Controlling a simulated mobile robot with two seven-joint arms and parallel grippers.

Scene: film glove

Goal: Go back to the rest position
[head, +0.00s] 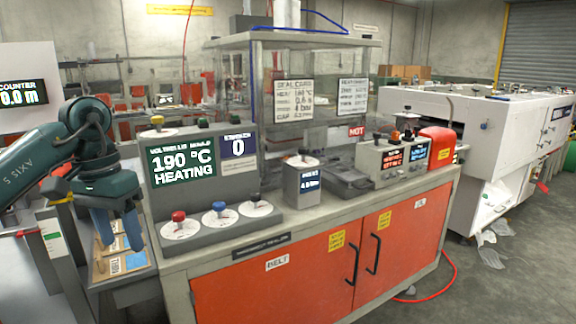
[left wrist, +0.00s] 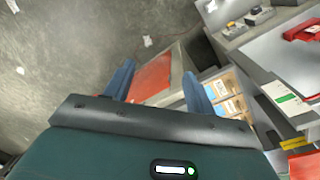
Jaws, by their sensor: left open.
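My left gripper (head: 118,232) hangs at the left of the head view, below my dark green arm, with its blue fingers pointing down. In the left wrist view its two blue fingers (left wrist: 158,84) stand apart with nothing between them. It is in front of a bench tray (head: 118,271) with cardboard pieces and a blue card. Part of that tray is hidden behind the fingers. My right gripper does not show in either view.
A heat-sealing bench with orange doors (head: 345,254) fills the middle. Its control panel (head: 188,164) reads 190 °C HEATING, close right of my arm. A white machine (head: 420,107) stands at the right.

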